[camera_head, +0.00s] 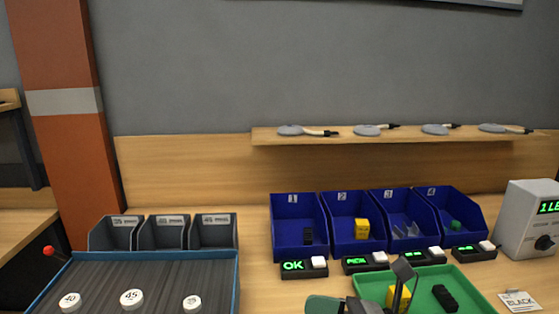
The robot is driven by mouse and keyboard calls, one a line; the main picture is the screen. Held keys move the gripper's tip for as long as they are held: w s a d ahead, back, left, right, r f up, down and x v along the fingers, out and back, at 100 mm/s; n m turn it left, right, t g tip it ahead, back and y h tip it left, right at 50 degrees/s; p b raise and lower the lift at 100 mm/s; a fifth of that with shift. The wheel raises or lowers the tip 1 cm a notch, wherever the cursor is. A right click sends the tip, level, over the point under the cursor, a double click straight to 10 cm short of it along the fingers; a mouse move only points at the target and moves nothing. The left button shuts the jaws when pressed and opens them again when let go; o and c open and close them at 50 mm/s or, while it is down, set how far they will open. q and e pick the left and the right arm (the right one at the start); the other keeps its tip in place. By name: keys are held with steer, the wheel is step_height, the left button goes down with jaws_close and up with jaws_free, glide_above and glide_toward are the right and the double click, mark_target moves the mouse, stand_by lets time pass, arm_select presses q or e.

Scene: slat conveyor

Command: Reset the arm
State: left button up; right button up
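A black block (444,297) lies in the tray to the right.
Blue bins numbered 1 (299,247), 2 (350,238), 3 and 4 stand behind small green displays. Grey bins (214,234) stand behind the slat conveyor (110,280), which carries white round discs. A shelf (400,142) overhangs the back. A white meter (528,220) stands right.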

steer(key=w+d+f+m+t+h, duration=0.15)
steer(key=d+m+t+h, duration=0.3)
steer(key=m+t, duration=0.65)
steer(key=w+d+r+m+t+h, duration=0.1)
steer(key=w+d+m+t+h, duration=0.4)
steer(key=m, duration=1)
steer(key=s+d+f+m+g+h, duration=0.2)
steer(key=s+d+f+m+h, duration=0.1)
steer(key=f+m+h, duration=0.3)
steer(key=s+d+f+m+g+h, duration=0.1)
steer(key=s+d+f+m+h, duration=0.1)
steer(key=f+m+h, duration=0.4)
steer(key=s+f+m+g+y, duration=0.1)
steer(key=s+f+m+g, duration=0.3)
steer(key=s+f+g, duration=0.4)
steer(key=s+f+m+g+y, duration=0.1)
steer(key=s+f+m+g, duration=0.35)
steer(key=s, duration=0.65)
step_height(320, 180, down, 27)
steer(key=n+g, duration=0.1)
steer(key=n, duration=0.1)
steer(key=s+d+f+g, duration=0.1)
steer(key=s+d+f, duration=0.2)
steer(key=s+f, duration=1.3)
steer(key=shift+f, duration=0.35)
